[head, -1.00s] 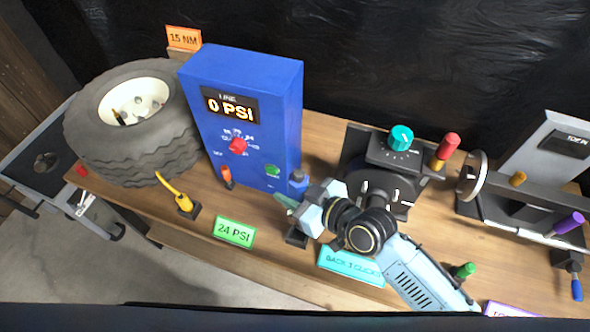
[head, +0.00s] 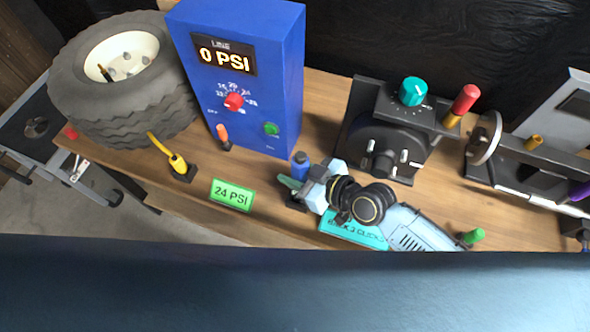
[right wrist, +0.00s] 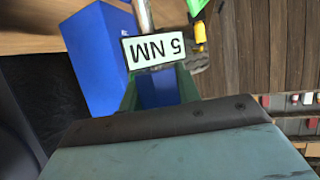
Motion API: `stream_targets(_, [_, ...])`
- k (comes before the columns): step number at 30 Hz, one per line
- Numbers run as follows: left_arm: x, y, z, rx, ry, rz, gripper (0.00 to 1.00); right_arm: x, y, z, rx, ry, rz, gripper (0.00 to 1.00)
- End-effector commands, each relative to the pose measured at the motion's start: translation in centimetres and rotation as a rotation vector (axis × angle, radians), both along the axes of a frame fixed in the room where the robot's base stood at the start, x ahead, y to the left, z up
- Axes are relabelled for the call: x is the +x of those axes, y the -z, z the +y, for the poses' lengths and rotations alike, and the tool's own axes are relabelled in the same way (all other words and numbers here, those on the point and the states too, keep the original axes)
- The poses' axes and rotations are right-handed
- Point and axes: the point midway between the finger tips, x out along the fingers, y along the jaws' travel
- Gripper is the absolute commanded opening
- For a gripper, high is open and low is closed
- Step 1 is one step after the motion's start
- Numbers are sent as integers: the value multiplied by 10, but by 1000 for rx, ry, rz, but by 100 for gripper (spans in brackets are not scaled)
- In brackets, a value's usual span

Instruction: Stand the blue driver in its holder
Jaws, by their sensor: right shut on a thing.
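My right gripper (head: 292,186) reaches in from the right, low beside the blue box, and is shut on the blue driver (head: 300,166). The driver's blue handle top shows at the fingertips. In the right wrist view, the driver's blue part (right wrist: 158,90) sits between my green fingers, with a white "5 NM" label (right wrist: 153,51) and a metal shaft (right wrist: 143,15) beyond. A small dark block (head: 296,204), perhaps the holder, shows just below the fingertips. Whether the driver touches it is hidden. My left gripper is not in view.
The blue "0 PSI" box (head: 240,90) stands close behind my right gripper. A tyre (head: 120,95), a yellow-handled tool (head: 177,163) and a green "24 PSI" sign (head: 232,194) are to the left. A black dial device (head: 385,135) stands right. A dark blue band (head: 300,290) crosses the bottom.

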Motion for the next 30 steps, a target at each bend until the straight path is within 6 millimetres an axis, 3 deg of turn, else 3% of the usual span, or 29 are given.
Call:
stream_targets(12, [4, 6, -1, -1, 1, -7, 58, 1, 7, 0, 2, 1, -2, 0])
stream_targets(13, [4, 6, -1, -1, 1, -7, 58, 1, 7, 0, 2, 1, -2, 36])
stream_targets(18, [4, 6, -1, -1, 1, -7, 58, 0, 7, 0, 1, 1, -1, 58])
stream_targets(30, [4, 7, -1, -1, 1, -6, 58, 0, 8, -1, -1, 0, 1, 58])
